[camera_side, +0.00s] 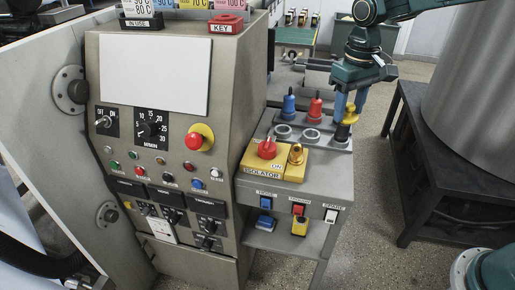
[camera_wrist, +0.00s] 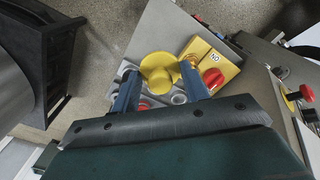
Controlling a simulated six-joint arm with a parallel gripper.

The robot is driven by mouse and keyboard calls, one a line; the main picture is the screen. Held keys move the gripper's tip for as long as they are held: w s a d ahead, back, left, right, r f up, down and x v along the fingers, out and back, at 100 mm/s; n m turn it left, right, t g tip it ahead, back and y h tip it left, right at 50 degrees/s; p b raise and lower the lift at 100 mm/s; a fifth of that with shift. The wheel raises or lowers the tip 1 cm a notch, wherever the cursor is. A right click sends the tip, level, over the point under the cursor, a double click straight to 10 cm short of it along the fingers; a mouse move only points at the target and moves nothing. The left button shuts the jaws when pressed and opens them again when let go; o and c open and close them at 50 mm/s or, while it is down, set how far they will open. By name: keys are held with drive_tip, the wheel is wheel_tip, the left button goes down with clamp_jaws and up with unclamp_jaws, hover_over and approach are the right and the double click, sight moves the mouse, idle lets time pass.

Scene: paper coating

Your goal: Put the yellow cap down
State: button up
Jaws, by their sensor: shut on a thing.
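The yellow cap (camera_side: 349,118) is upright at the right end of the grey rack, with a dark lower part. My gripper (camera_side: 351,106) comes down from above with its blue fingers on either side of the cap and is shut on it. In the wrist view the cap (camera_wrist: 158,68) shows as a yellow disc between my fingers (camera_wrist: 160,86). The cap's dark part is low over the rack's right end; I cannot tell whether it touches. The blue cap (camera_side: 289,105) and the red cap (camera_side: 315,108) stand upright to the left.
Grey rings (camera_side: 283,131) (camera_side: 312,135) lie in front of the blue and red caps. A yellow isolator box (camera_side: 258,162) with a red knob and a brass-coloured knob (camera_side: 295,154) stands in front. A control cabinet is at left; a dark stand (camera_side: 412,190) is at right across open floor.

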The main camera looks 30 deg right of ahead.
wheel_tip(320, 180, down, 18)
drive_tip(key=shift+r, duration=0.2)
idle(0.7)
drive_tip(key=shift+f, duration=0.1)
drive_tip(key=o, duration=1)
drive_tip(key=shift+r, duration=6.15)
